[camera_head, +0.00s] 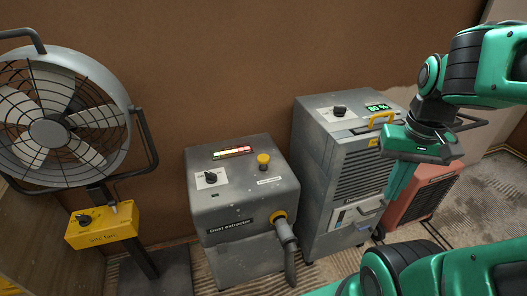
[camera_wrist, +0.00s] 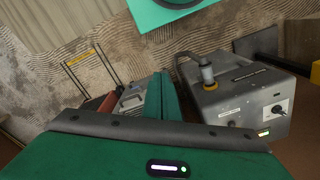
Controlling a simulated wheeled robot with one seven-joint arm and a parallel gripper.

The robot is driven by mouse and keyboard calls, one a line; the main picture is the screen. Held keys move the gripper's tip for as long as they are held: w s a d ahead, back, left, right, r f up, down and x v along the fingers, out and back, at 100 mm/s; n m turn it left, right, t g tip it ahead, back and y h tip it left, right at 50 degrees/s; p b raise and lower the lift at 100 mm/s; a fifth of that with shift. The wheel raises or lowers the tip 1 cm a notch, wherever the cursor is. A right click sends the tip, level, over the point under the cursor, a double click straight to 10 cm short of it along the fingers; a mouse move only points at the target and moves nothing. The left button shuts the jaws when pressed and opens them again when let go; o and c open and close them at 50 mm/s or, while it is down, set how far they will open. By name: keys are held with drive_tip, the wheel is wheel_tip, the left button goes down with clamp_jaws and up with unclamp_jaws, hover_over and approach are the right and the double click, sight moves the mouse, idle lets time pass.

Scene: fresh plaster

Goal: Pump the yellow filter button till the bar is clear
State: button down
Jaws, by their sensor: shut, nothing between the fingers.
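The yellow filter button (camera_head: 263,159) is a round knob on top of the grey dust extractor (camera_head: 236,232), right of the lit bar (camera_head: 232,152). The bar is lit red and pale along most of its length, with some green at the left end. In the wrist view the extractor (camera_wrist: 225,97) lies right of my fingers, with the bar (camera_wrist: 264,132) small near its far edge. I cannot make out the button clearly there. My gripper (camera_head: 394,198) is shut and empty, pointing down in front of the grey dehumidifier, well right of the button and not touching it.
A fan (camera_head: 60,125) with a yellow control box (camera_head: 102,226) stands at the left. The grey dehumidifier (camera_head: 328,170) with a green display stands right of the extractor, and a red heater-like unit (camera_head: 433,192) beyond it. A hose (camera_head: 288,245) leaves the extractor's front.

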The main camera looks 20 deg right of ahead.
drive_tip(key=w+n, duration=0.1)
drive_tip(key=w, duration=0.6)
drive_tip(key=n+t, duration=0.3)
drive_tip(key=n, duration=0.2)
hover_over(263, 157)
drive_tip(key=s, duration=0.4)
drive_tip(key=shift+f, duration=0.55)
drive_tip(key=x, duration=1.3)
drive_tip(key=shift+s, duration=0.3)
drive_tip(key=shift+f, duration=0.5)
